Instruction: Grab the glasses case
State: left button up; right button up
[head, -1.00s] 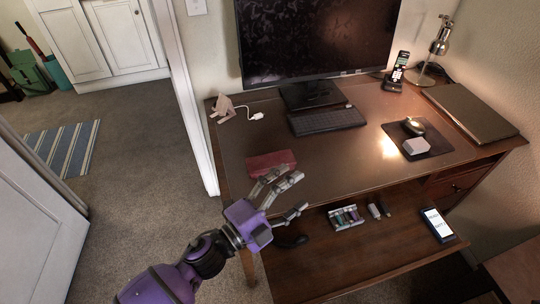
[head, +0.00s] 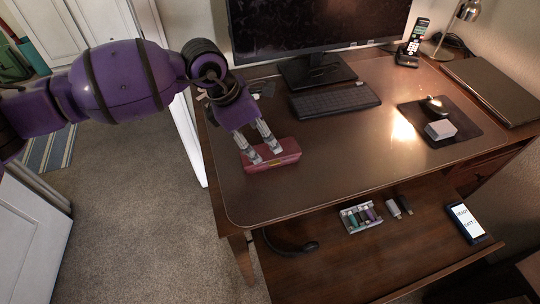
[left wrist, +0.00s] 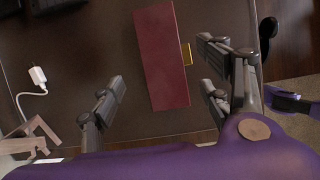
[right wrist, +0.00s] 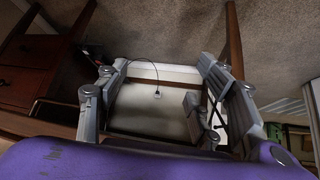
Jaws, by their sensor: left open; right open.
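The glasses case is a dark red, box-like case (head: 288,153) lying at the left front of the desk blotter. My left gripper (head: 264,154) reaches down from the left over it, with its fingertips at the case's left part. In the left wrist view the case (left wrist: 160,55) shows between and ahead of the spread fingers of the left gripper (left wrist: 163,88), with a gold clasp on one side. The left gripper is open and holds nothing. My right gripper (right wrist: 160,85) is open and empty, away from the case, and is outside the head view.
A keyboard (head: 335,100) and monitor (head: 315,25) stand behind the case. A white charger (left wrist: 38,75) lies beside it. To the right is a mouse pad (head: 410,112). A lower shelf (head: 330,262) holds a small tray (head: 360,217) and a phone (head: 467,223). The blotter's middle is clear.

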aim_at(270, 151)
pick_arm(q)
jog(key=b+x, duration=0.1)
jog(key=x, duration=0.2)
jog(key=shift+s, duration=0.2)
jog(key=b+x, duration=0.3)
jog(key=x, duration=0.1)
jog(key=shift+d+f, duration=0.1)
jog(key=shift+f, duration=0.15)
jog(key=shift+w+r, duration=0.1)
jog(key=shift+r, duration=0.05)
jog(key=shift+c, duration=0.6)
jog(key=c, duration=1.3)
pick_arm(e)
jog(key=shift+g, duration=0.3)
jog(key=f, duration=0.1)
jog(key=s+f, duration=0.1)
jog(key=f, duration=0.2)
jog(key=shift+s+a+f, duration=0.15)
jog(key=shift+s+a, duration=0.1)
jog(key=shift+a, duration=0.05)
